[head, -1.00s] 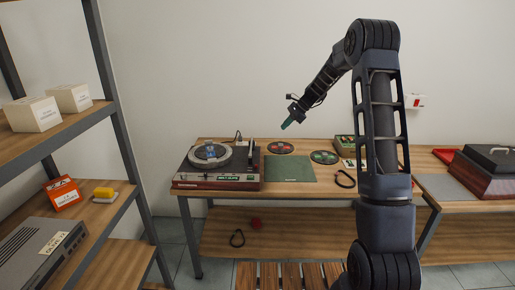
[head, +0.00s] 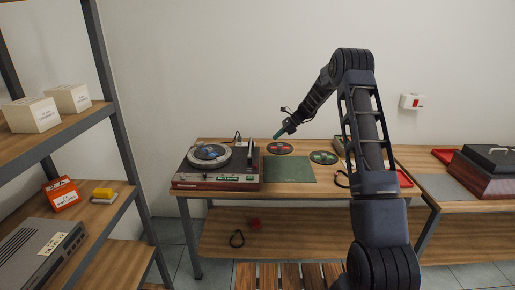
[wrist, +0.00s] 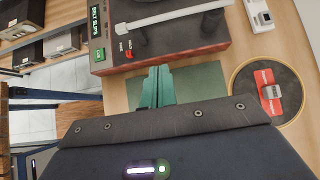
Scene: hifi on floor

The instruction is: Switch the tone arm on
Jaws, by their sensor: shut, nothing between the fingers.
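The turntable (head: 217,182) stands on the left part of the wooden bench, with a round platter (head: 208,155) on top. My gripper (head: 277,136) is in the air to the right of the turntable. Its green fingers (wrist: 157,86) are shut and empty, pointing toward the turntable's edge in the wrist view. I cannot tell the red control's position.
A green mat (head: 289,170) lies right of the turntable, with records (head: 280,148) behind it. A shelf unit (head: 125,130) stands at the left. A dark red lidded box (head: 486,174) sits on the right bench.

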